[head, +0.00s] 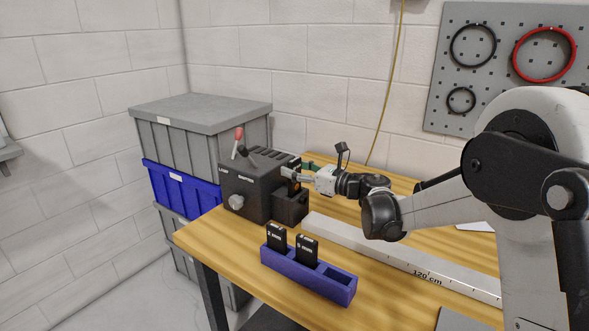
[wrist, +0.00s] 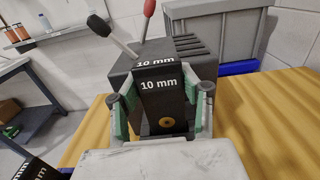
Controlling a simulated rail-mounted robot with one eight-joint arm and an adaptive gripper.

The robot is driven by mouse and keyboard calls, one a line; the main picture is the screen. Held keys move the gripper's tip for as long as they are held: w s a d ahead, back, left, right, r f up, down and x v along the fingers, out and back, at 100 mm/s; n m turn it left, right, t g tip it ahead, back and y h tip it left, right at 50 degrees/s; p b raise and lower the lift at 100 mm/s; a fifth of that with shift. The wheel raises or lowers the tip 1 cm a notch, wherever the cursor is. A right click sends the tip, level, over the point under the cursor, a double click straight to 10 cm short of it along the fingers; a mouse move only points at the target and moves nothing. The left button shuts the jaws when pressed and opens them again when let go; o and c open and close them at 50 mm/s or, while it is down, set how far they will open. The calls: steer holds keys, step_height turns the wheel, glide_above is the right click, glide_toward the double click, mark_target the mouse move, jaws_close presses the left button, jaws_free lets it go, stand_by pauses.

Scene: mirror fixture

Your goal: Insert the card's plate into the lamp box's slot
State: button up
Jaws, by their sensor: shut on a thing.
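The lamp box (head: 250,188) is a dark box on the far left of the table, with a grey knob and a red-tipped lever. It also shows behind the card in the wrist view (wrist: 190,58). My gripper (wrist: 160,94) is shut on a black card (wrist: 162,108) marked "10 mm" on its face and top edge, its green pads on both sides. In the head view my gripper (head: 289,174) is at the right side of the lamp box. The card's plate and the slot are hidden, so I cannot tell whether the plate is in the slot.
A blue rack (head: 310,281) near the front edge holds cards marked "2 mm" (head: 277,236) and "5 mm" (head: 307,250); its right compartment is empty. A long pale bar marked "120 cm" (head: 400,257) lies across the table. Stacked crates (head: 200,110) stand behind the lamp box.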

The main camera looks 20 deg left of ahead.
mark_target(295, 195)
steer(key=shift+f+b, duration=1.3)
steer(key=shift+f, duration=0.6)
steer(key=o, duration=1.3)
steer(key=v, duration=1.2)
steer(key=shift+r, duration=0.1)
